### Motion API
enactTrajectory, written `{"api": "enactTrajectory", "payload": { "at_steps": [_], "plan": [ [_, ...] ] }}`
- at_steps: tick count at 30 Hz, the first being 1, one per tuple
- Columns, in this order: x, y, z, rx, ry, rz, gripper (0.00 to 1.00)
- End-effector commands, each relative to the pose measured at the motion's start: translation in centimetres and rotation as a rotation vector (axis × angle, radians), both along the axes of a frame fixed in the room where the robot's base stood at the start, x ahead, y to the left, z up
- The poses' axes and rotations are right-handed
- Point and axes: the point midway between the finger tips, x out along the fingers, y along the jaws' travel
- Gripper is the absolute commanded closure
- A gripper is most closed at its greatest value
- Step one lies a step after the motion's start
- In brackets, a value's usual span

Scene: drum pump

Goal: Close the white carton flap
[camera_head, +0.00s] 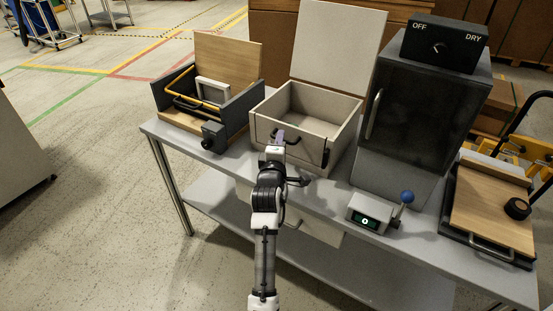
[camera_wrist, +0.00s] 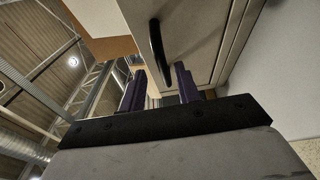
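The white carton (camera_head: 338,135) is an open-topped box in the middle of the table. Its flap (camera_head: 337,40) stands raised at the back, leaning slightly away from the opening. A dark handle is on the carton's front, partly hidden by my gripper (camera_head: 279,138), which is at the carton's front-left wall. In the wrist view my gripper's purple fingers (camera_wrist: 160,75) are apart with nothing between them. A dark curved handle (camera_wrist: 159,50) on a pale panel is just beyond the fingertips. I cannot tell whether the fingers touch the carton.
A grey box with a wooden lid and yellow bar (camera_head: 210,100) stands left on the table (camera_head: 300,187). Right of the carton are a dark cabinet (camera_head: 425,110), a small device with a blue-knobbed lever (camera_head: 371,212) and a wooden-topped unit (camera_head: 492,208). Open floor lies left.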

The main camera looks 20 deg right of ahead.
Motion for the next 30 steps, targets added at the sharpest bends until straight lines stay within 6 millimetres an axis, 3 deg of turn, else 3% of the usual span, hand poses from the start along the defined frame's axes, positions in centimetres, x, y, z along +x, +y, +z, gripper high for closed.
{"api": "enactTrajectory", "payload": {
  "at_steps": [16, 21, 30],
  "plan": [
    [-9.5, 5.4, -0.2, -0.002, -0.001, 0.000, 0.68],
    [-10.8, 6.1, 0.0, -0.002, -0.002, 0.000, 0.68],
    [-11.0, 6.2, 0.1, -0.001, -0.003, -0.001, 0.68]
  ]
}}
